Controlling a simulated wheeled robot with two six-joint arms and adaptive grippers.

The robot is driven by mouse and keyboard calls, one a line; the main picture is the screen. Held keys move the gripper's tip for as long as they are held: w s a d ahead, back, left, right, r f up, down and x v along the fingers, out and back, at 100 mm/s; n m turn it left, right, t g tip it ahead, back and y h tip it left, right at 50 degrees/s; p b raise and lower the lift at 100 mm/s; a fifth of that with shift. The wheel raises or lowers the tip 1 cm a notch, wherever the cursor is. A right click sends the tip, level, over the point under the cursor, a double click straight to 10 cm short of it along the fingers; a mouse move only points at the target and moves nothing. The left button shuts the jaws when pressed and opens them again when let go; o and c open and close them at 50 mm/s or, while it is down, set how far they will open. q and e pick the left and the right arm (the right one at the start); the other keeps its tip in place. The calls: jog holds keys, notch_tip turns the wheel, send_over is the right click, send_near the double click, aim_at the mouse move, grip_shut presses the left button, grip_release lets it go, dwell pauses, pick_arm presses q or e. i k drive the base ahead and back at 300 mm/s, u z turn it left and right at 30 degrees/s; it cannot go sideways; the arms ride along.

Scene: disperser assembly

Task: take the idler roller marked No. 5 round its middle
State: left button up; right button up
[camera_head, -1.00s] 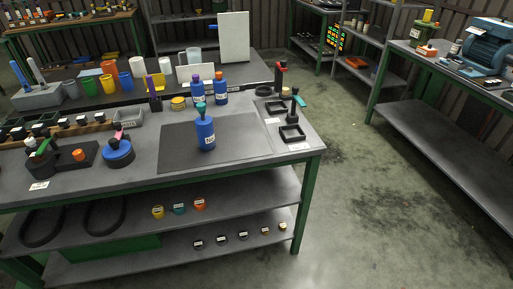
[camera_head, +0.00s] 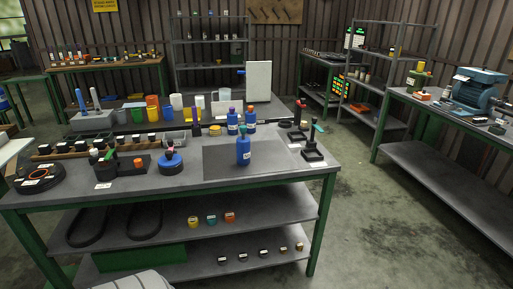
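I cannot make out which thing is the idler roller marked No. 5, as the labels are too small to read. A row of several small dark and brass-coloured labelled parts (camera_head: 263,252) stands on the bottom shelf of the workbench and may be the rollers. Above them, on the middle shelf, sit a yellow labelled part (camera_head: 193,221), a teal one (camera_head: 211,219) and a red-orange one (camera_head: 230,217). Neither of my grippers is in view.
The workbench top (camera_head: 120,188) carries a blue bottle (camera_head: 243,152) on a dark mat (camera_head: 215,168), cups and small fixtures. Dark belts (camera_head: 88,226) lie on the middle shelf, left. Clear floor (camera_head: 365,225) lies to the right, before another bench with a blue motor (camera_head: 478,92).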

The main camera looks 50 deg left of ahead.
aim_at(243, 146)
jog(key=z, duration=0.15)
jog(key=i, duration=1.6)
jog(key=u, duration=0.35)
jog(key=i, duration=1)
jog(key=u, duration=1.65)
jog(key=i, duration=0.8)
jog(key=u, duration=0.85)
